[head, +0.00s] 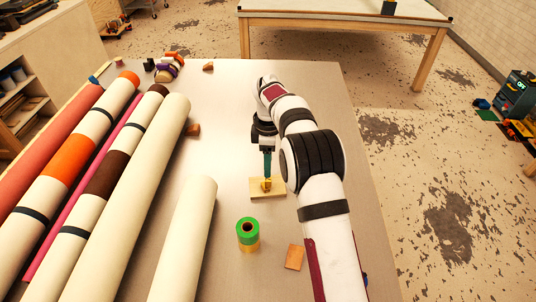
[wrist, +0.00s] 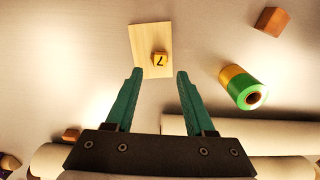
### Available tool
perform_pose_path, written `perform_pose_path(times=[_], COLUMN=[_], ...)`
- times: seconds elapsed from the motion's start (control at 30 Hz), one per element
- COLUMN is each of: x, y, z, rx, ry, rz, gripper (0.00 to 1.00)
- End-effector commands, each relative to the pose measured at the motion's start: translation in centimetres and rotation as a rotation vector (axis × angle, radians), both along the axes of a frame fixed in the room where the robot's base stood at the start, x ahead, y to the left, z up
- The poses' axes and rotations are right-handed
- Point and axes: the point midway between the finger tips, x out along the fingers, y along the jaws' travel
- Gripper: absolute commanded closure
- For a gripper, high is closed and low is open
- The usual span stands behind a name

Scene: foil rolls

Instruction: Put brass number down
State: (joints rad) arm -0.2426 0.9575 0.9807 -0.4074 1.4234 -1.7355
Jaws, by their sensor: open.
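In the head view the brass number (head: 266,184) stands on the board (head: 258,194), just below my gripper (head: 267,172). My gripper has green fingers, and in the wrist view (wrist: 157,75) they are spread apart with nothing between them. The brass number lies a little beyond the fingertips in that view and appears clear of both fingers.
A green and yellow tape roll (head: 248,233) and a brown block (head: 294,257) sit near the board. A cream roll (head: 187,240) and several long rolls fill the table's left side. The grey table top (head: 232,110) is clear behind the board.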

Motion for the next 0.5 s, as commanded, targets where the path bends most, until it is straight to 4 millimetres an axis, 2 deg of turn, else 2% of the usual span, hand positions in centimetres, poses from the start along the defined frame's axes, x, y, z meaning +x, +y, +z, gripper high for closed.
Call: perform_pose_path(times=[0.03,0.13,0.23,0.43,0.5], x=[0.1,0.1,0.0,-0.3,-1.5], y=[0.0,0.0,0.0,-0.2,-1.0], z=[1.4,3.5,4.7,5.6,7.3], rx=[0.001,0.001,0.0,0.002,0.009], ry=[-0.004,-0.003,0.0,0.001,0.002], rz=[0.0,0.0,0.001,-0.02,-0.118], gripper=[0.46,0.46,0.46,0.46,0.46])
